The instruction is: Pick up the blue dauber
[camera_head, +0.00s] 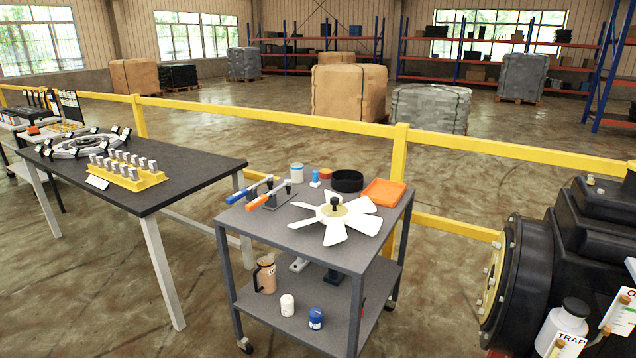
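A slim tool with a blue handle (237,196) lies on the left of the grey cart's top, its pale shaft leaning on a small dark stand (275,201). It looks like the blue dauber, but it is small and I cannot be certain. A similar tool with an orange handle (257,204) lies beside it, nearer the cart's front. A small blue bottle-like item (315,176) stands further back on the same top. Neither of my grippers is in view.
The cart top (375,246) also holds a white fan (336,220), black ring (347,181), orange tray (384,192) and white tub (297,172). A mug and jars stand on its lower shelf. A yellow rail (490,147) runs behind; a black table (190,165) stands left.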

